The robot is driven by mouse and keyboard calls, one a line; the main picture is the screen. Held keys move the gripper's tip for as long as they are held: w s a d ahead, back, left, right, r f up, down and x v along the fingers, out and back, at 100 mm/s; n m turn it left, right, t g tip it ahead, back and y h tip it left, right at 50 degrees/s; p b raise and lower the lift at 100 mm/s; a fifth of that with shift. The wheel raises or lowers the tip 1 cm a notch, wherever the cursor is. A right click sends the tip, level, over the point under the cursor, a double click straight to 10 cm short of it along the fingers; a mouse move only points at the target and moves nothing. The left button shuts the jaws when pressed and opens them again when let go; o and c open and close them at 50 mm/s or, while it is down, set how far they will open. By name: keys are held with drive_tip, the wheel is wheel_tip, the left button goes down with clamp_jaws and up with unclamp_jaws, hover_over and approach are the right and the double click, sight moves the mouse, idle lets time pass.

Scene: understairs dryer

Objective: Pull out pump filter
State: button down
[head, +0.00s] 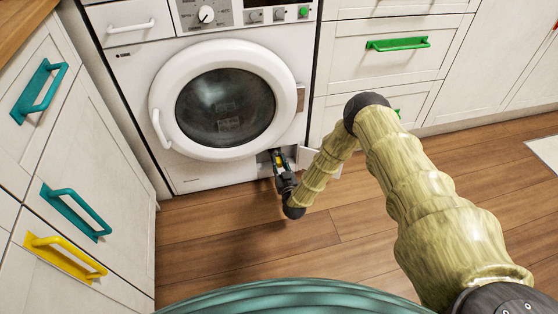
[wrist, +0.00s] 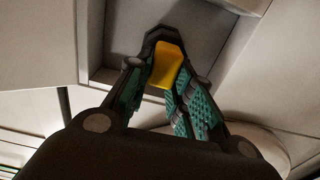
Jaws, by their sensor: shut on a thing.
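My gripper (wrist: 160,82) is shut on the yellow grip, with a teal-padded finger on each side. In the head view my gripper (head: 279,163) reaches into the small opening at the lower right of the white dryer (head: 130,90). A bit of yellow shows between the fingers there. The small flap (head: 306,158) beside the opening stands open to the right. I cannot tell how far the filter sits in the recess.
The dryer's round door (head: 160,90) is closed above the opening. White cabinets with teal handles (head: 75,210) and a yellow handle (head: 65,257) stand at the left. Drawers with green handles (head: 398,44) stand at the right. The wooden floor (head: 220,235) in front is clear.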

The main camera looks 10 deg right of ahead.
drive_tip(key=s+p, duration=0.3)
drive_tip(key=s, duration=0.4)
drive_tip(key=shift+s+p, duration=0.15)
drive_tip(key=shift+p, duration=0.15)
idle(1.0)
idle(0.3)
